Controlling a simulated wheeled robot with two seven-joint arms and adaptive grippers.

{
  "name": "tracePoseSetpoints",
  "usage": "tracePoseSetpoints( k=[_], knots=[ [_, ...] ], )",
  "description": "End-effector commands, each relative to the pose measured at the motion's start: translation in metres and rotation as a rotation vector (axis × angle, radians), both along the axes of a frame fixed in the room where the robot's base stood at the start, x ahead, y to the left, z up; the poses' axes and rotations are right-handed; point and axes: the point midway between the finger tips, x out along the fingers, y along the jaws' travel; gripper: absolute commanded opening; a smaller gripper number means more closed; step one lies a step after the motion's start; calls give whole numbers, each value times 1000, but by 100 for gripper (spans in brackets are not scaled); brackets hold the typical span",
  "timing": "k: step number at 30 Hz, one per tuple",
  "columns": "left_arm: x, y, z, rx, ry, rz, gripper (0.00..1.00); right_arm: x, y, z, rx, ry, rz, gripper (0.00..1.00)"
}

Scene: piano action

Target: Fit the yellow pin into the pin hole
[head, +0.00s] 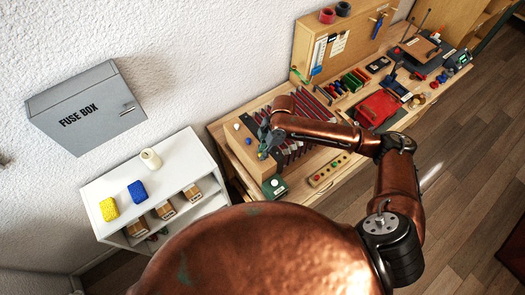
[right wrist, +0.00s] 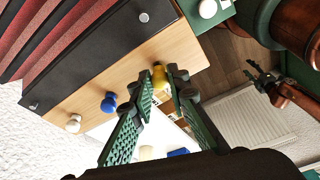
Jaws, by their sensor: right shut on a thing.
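The yellow pin (right wrist: 159,76) shows by its rounded head between the fingertips of my right gripper (right wrist: 160,84), which is shut on it. It is at the wooden board (right wrist: 190,58), in line with a blue pin (right wrist: 109,102) and a white pin (right wrist: 73,123). The pin hole is hidden, and I cannot tell whether the yellow pin is in it. In the head view my right gripper (head: 265,146) is over the left part of the workbench, by the blue pin (head: 249,140). My left gripper (right wrist: 262,78) shows small in the right wrist view; its opening is unclear.
Dark red-edged slats (right wrist: 60,40) stand close beside the pins. A green box with a white button (head: 275,187) and a wooden button strip (head: 328,170) lie near the bench's front. A white shelf (head: 115,180) stands left, below a grey fuse box (head: 86,108).

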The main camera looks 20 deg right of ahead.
Motion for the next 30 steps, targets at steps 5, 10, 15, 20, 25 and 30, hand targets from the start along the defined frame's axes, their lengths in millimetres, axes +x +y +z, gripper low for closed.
tracePoseSetpoints(
  k=[5, 10, 15, 20, 25, 30],
  knots=[
    [0, 0, 0, 0, 0, 0, 44, 0, 0, -1, 0, -1, 1, 2],
    [0, 0, 0, 0, 0, 0, 44, 0, 0, -1, 0, -1, 1, 2],
    [0, 0, 0, 0, 0, 0, 44, 0, 0, 0, 1, -1, 1, 24],
    [0, 0, 0, 0, 0, 0, 44, 0, 0, 0, 1, -1, 1, 34],
    [0, 0, 0, 0, 0, 0, 44, 0, 0, 0, 1, -1, 1, 36],
    [0, 0, 0, 0, 0, 0, 44, 0, 0, 0, 0, -1, 1, 44]
  ],
)
